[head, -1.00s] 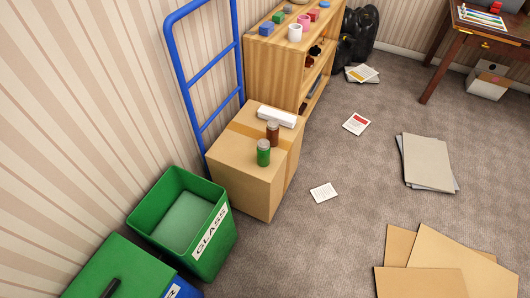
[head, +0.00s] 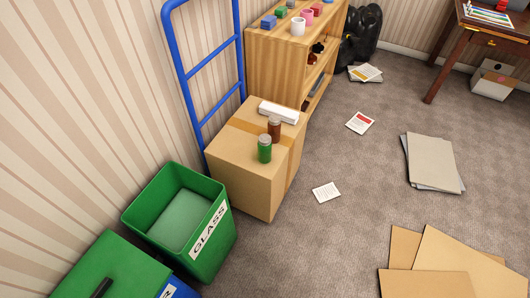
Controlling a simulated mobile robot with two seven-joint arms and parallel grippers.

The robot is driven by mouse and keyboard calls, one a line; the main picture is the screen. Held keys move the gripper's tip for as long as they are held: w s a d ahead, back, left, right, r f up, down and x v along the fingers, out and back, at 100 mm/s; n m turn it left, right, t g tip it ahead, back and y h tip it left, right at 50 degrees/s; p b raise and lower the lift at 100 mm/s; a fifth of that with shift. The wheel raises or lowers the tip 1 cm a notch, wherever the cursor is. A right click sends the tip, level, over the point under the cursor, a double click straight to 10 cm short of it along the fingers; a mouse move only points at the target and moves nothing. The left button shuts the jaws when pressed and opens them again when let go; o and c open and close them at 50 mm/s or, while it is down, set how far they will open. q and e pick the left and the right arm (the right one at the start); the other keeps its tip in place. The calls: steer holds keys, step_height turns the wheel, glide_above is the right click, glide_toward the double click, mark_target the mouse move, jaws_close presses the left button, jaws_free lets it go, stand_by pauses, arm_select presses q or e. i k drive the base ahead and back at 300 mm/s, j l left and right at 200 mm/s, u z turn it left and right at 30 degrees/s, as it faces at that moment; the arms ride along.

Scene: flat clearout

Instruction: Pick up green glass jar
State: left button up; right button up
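The green glass jar (head: 264,150) has a grey lid and stands upright on a closed cardboard box (head: 246,180), near its front edge. A brown jar (head: 275,128) stands just behind it to the right. A white long carton (head: 279,112) lies on the box behind the jars. A green bin labelled GLASS (head: 211,240) stands on the floor left of the box. Neither of my grippers shows in the head view.
A blue hand truck frame (head: 188,98) stands behind the box, by the wall. A wooden shelf (head: 272,67) with cups and blocks is behind. Papers (head: 326,192), grey sheets (head: 432,162) and flat cardboard (head: 430,283) lie on the floor. Carpet between them is clear.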

mark_target(264, 144)
steer(key=i+l, duration=0.7)
steer(key=i, duration=0.25)
